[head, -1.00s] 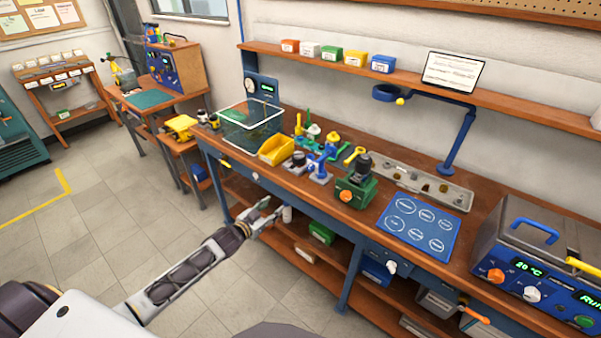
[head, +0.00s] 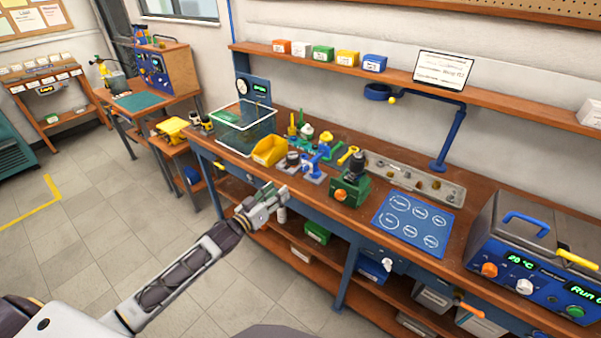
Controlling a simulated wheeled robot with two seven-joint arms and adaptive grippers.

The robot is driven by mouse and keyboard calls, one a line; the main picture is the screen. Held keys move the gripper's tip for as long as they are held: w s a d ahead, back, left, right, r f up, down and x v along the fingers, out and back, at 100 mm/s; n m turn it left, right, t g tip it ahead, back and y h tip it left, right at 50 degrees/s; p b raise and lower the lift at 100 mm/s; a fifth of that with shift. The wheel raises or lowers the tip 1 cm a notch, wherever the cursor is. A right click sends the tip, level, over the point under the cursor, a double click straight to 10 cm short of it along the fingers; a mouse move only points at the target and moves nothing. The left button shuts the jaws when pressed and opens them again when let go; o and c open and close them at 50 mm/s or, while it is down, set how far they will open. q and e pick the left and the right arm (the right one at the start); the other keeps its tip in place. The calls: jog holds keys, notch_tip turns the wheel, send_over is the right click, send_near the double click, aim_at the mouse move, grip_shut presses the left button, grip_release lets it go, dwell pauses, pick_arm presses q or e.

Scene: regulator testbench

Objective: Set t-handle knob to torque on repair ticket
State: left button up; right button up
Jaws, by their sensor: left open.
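A blue fixture with a T-shaped top (head: 314,163) stands on the wooden workbench (head: 345,232); it may be the T-handle knob, but it is too small to be sure. A white card with writing (head: 443,69) stands on the wall shelf and may be the repair ticket; its text is not readable. My left gripper (head: 283,196) is open and empty. It hangs off the bench's front edge, to the lower left of the blue fixture and apart from it. My right gripper is not in view.
A green device with an orange knob (head: 349,187) stands beside the blue fixture. A yellow bin (head: 269,150) and a clear-sided box (head: 246,133) are to the left. A blue mat (head: 412,224) and a bath unit (head: 530,260) are to the right.

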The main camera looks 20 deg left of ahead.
aim_at(303, 170)
pick_arm(q)
jog(key=shift+w+d, duration=0.1)
jog(key=shift+w, duration=0.1)
dwell(0.3)
jog(key=shift+p+x, duration=0.6)
jog(key=shift+x, duration=6.1)
jog(key=shift+f, duration=0.1)
grip_shut()
